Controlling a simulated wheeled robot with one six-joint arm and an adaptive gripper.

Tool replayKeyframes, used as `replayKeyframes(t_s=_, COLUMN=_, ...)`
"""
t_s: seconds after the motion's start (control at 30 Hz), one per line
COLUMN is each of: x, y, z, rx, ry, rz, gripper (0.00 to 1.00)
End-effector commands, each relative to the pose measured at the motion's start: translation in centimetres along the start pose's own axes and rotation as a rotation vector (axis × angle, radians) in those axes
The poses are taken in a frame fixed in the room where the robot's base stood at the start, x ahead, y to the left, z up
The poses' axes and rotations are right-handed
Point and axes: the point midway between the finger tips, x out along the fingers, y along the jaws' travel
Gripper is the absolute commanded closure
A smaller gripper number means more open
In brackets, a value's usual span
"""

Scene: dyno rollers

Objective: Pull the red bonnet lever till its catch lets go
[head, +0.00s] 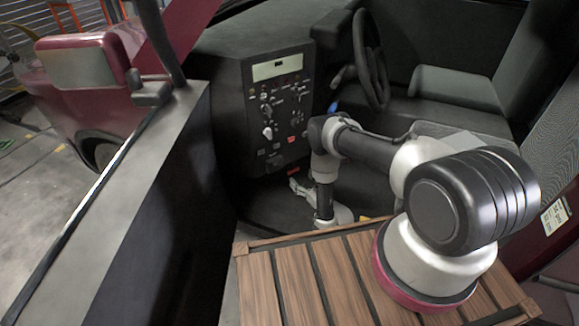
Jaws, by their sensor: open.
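A small red piece, which looks like the bonnet lever (293,170), shows at the low right edge of the black dash panel in the head view. My gripper (296,187) is small and partly hidden by my own wrist. Its grey fingers are in the footwell, just below the red lever in the picture. The gripper is open and nothing shows between its fingers. I cannot tell whether a finger touches the lever.
The dash panel (275,105) carries several knobs and a small screen. The steering wheel (371,60) and seat (455,88) lie to the right. The open door (150,190) stands at the left. A slatted wooden platform (300,285) is in front.

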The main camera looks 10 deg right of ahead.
Motion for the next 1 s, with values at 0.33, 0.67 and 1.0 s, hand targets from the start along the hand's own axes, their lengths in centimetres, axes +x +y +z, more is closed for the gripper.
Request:
replayKeyframes(t_s=0.33, x=5.5, y=0.0, z=-0.1, rx=0.000, ry=0.002, rz=-0.001, gripper=0.25)
replayKeyframes(t_s=0.67, x=7.3, y=0.0, z=0.0, rx=0.000, ry=0.000, rz=0.000, gripper=0.25)
replayKeyframes(t_s=1.0, x=7.3, y=0.0, z=-0.1, rx=0.000, ry=0.000, rz=0.000, gripper=0.63)
